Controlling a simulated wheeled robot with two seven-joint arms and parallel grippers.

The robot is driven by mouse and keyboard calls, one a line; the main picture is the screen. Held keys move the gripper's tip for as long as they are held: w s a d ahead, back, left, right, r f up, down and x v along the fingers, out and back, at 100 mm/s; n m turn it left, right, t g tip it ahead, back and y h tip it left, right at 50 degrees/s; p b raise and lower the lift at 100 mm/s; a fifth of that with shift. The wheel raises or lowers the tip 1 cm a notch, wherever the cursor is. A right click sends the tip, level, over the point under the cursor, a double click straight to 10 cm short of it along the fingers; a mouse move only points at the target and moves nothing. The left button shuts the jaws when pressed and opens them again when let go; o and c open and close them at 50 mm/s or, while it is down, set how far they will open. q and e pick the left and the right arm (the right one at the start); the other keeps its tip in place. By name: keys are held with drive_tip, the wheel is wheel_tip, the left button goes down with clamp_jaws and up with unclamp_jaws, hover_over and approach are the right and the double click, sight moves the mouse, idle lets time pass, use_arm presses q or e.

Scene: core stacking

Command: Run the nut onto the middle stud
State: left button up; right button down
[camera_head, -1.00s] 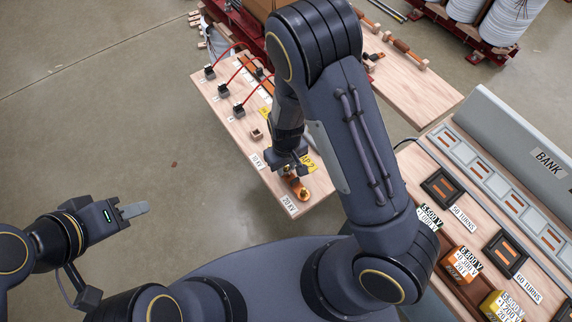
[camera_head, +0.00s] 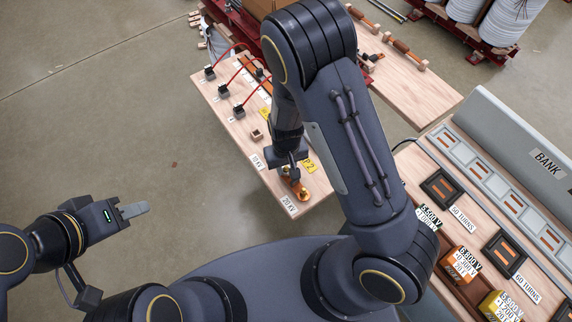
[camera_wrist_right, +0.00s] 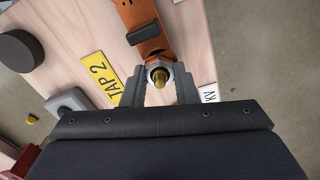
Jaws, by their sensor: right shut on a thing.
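My right gripper (camera_wrist_right: 160,88) points down over the copper strap (camera_wrist_right: 140,22) at the near end of the wooden board. In the right wrist view its two fingers are shut on the nut (camera_wrist_right: 151,68), which sits around a brass stud (camera_wrist_right: 159,79). The stud's end stands out through the nut. The strap also shows in the head view (camera_head: 303,195), where the right gripper (camera_head: 293,176) partly hides it. Whether this stud is the middle one is unclear. My left gripper (camera_head: 135,210) is far from the board; its finger gap is hidden.
The yellow TAP 2 label (camera_wrist_right: 102,80) lies beside the gripper. Several black terminals with red leads (camera_head: 239,110) stand farther along the board, with a small wooden block (camera_head: 257,134). The bank panel (camera_head: 530,150) stands at the right. Open floor lies left of the board.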

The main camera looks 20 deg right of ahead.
drive_tip(key=shift+m, duration=1.1)
drive_tip(key=m+p, duration=0.1)
drive_tip(key=m, duration=0.1)
drive_tip(key=shift+r+m, duration=0.15)
drive_tip(key=shift+m, duration=1.15)
drive_tip(key=shift+m+p, duration=0.55)
drive_tip(key=shift+m, duration=0.35)
drive_tip(key=shift+m+p, duration=0.35)
drive_tip(key=shift+m, duration=1.05)
